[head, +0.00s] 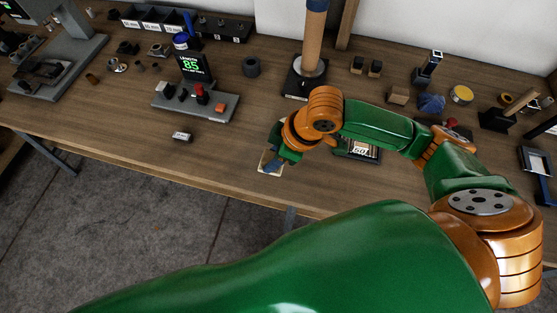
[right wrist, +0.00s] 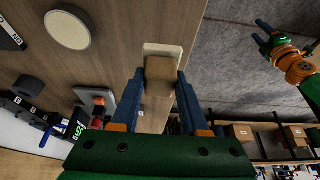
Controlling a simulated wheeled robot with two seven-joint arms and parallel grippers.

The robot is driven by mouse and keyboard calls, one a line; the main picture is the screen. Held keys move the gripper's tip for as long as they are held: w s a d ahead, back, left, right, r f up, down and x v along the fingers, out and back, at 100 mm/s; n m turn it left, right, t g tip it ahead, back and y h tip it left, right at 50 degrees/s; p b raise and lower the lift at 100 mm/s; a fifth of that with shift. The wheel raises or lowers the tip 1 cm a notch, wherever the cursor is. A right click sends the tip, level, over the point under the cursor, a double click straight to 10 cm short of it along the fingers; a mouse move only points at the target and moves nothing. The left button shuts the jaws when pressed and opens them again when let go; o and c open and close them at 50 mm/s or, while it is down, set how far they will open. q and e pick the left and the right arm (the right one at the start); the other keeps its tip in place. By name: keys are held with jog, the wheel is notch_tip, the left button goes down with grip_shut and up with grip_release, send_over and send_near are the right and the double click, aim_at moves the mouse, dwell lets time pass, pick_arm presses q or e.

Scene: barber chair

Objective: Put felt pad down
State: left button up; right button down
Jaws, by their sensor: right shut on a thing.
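My right gripper (head: 272,158) is low over the front edge of the bench, left of centre in the head view. In the right wrist view its two blue fingers (right wrist: 160,78) are shut on a small brown block, which I take for the felt pad (right wrist: 160,69). A cream, flat piece (right wrist: 163,49) shows just past the block; it also shows below the gripper in the head view (head: 268,166). I cannot tell whether it is joined to the block or lies under it. My left gripper (right wrist: 259,33) shows in the right wrist view, fingers apart and empty, over the floor.
A small white-labelled block (head: 181,137) lies to the left. A grey base with knobs (head: 196,103) and a display reading 85 (head: 191,67) stand behind. A wooden post (head: 315,40) rises behind the gripper.

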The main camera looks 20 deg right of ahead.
jog(key=f, duration=0.1)
jog(key=w+d+f, duration=0.1)
jog(key=f, duration=0.3)
jog(key=shift+w+d+f, duration=0.15)
jog(key=shift+w+d, duration=0.1)
jog(key=shift+d, duration=0.1)
jog(key=shift+f, duration=0.35)
jog(key=shift+c, duration=2.1)
grip_release()
jog(key=p+v, duration=0.1)
jog(key=v, duration=1.1)
jog(key=shift+r, duration=0.1)
